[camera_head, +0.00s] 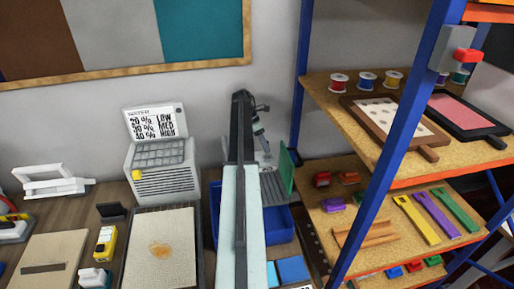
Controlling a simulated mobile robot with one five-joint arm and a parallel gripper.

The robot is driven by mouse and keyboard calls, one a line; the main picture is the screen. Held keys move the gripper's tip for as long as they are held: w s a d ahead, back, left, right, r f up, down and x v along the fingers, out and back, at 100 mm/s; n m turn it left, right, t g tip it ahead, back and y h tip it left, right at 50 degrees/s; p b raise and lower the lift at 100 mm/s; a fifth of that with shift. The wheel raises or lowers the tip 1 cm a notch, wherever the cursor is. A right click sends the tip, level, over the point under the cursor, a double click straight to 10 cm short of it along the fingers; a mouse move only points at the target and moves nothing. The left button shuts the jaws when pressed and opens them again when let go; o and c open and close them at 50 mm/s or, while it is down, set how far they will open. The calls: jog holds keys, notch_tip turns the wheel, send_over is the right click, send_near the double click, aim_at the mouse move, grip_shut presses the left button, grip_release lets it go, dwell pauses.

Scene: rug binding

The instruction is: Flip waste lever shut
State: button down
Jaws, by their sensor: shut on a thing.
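My gripper (265,154) is small and far off at the end of my arm, pointing down in front of the grey wall, above a blue bin (280,222). It is shut on a small part at the back of the bin, which looks like the waste lever; its shape is mostly hidden by the fingers. A green upright panel (288,171) stands just right of the gripper, beside a grey slatted plate (272,189) over the bin. My arm hides the bin's middle. I cannot tell the lever's exact angle.
A white printed-sign machine (163,172) stands left of the bin, with a beige board (160,249) in front. A shelf unit with a blue post (398,150) stands close on the right, holding spools, framed pads and coloured tools. A grey box with a red switch (467,55) is on the post.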

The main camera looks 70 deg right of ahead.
jog(key=shift+d, duration=0.15)
dwell(0.4)
jog(key=c, duration=1.3)
grip_release()
jog(key=shift+w, duration=0.1)
